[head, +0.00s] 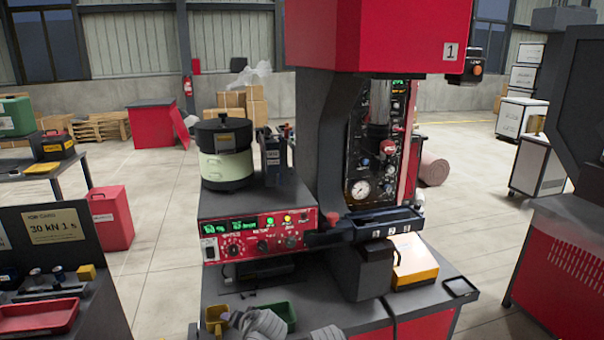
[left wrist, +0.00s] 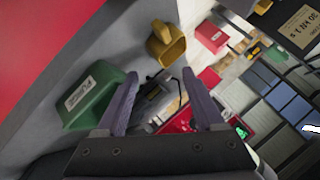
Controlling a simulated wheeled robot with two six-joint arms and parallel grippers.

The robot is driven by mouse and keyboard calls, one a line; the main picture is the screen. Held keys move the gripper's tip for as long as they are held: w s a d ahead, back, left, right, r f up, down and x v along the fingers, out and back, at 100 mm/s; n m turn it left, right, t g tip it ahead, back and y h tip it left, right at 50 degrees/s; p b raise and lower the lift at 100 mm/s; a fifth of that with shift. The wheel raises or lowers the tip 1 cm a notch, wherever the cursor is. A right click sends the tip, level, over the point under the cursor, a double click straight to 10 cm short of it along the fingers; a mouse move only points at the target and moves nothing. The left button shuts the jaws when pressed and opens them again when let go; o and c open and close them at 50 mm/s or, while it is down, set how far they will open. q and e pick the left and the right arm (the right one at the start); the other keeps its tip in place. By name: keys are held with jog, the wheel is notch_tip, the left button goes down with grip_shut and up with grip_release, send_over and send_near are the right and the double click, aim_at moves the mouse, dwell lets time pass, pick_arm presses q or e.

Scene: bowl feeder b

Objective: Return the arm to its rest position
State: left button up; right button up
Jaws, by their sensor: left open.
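My left gripper (left wrist: 160,73) shows in the left wrist view with its two dark fingers spread wide apart. Nothing is held between them; a dark device and part of the red-fronted control unit show beyond the gap. A green bin (left wrist: 93,100) lies to the left of the fingers and a yellow bin (left wrist: 167,45) lies beyond them, both apart from the fingers. In the head view, grey parts of my arm show at the bottom edge, near the yellow bin (head: 216,318) and green bin (head: 281,316). The fingers cannot be made out there. My right gripper is not in view.
The control unit (head: 262,232) carries a round bowl feeder (head: 226,158). A yellow-orange box (head: 415,265) is at the right. A side table with a red tray (head: 40,318) stands at the left.

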pick_arm(q)
jog(key=s+d+f+g+h+p, duration=0.1)
jog(key=s+d+g+h+p, duration=0.1)
jog(key=s+d+g, duration=0.2)
jog(key=s+d+f+m+g+h+p, duration=0.1)
jog(key=s+d+g+h, duration=0.2)
jog(key=s+d, duration=0.5)
jog(key=s+g, duration=0.1)
jog(key=s, duration=0.4)
jog(key=shift+s+d+f+m+p, duration=0.2)
jog(key=shift+f+m+p, duration=0.1)
jog(key=shift+f+p, duration=0.1)
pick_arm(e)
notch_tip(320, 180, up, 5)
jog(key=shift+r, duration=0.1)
pick_arm(q)
jog(key=shift+w+a, duration=0.1)
jog(key=shift+w, duration=0.05)
